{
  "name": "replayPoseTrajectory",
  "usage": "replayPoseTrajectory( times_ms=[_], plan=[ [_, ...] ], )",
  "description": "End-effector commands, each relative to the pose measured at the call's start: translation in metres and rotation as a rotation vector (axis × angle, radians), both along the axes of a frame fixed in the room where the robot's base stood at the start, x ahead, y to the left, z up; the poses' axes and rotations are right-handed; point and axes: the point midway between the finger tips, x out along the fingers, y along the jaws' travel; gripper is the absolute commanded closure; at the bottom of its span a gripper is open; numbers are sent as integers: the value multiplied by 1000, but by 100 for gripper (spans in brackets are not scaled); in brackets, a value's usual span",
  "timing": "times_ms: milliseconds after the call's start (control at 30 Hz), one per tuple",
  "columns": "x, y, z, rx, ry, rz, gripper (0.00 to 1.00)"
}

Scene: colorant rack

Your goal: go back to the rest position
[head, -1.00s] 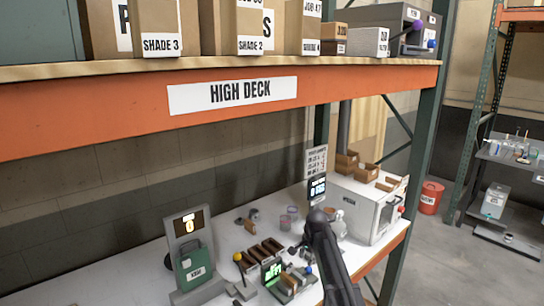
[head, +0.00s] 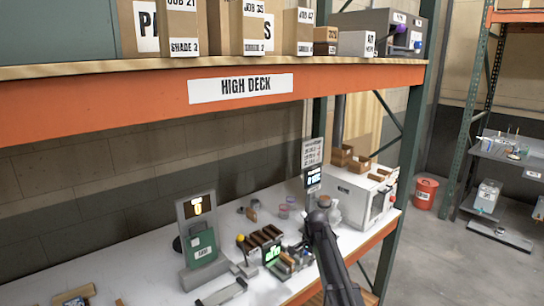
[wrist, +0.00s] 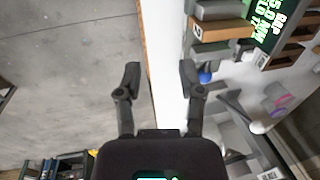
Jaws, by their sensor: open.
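My gripper (wrist: 158,82) is open and empty in the wrist view. Its two dark fingers stand apart, one over the grey floor and one over the white bench top's front edge. In the head view my dark arm reaches up from the bottom, in front of the bench (head: 140,270); the fingers cannot be made out there. No object is between the fingers.
The bench holds a green canister on a stand (head: 203,245), brown trays (head: 262,240), a white oven-like box (head: 358,197) and small jars. The orange High Deck beam (head: 130,100) spans above.

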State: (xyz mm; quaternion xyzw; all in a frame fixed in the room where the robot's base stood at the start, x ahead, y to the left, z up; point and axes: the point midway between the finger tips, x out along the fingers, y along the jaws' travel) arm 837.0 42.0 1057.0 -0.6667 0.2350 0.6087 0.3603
Motion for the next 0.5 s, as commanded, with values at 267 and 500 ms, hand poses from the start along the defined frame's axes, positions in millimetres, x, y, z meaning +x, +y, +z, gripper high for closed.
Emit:
replayPoseTrajectory(
  times_ms=[267, 500],
  plan=[
    [-22, -2, -9, -16, 2, 57, 50],
    [-54, -7, -21, -41, 8, 143, 50]
  ],
)
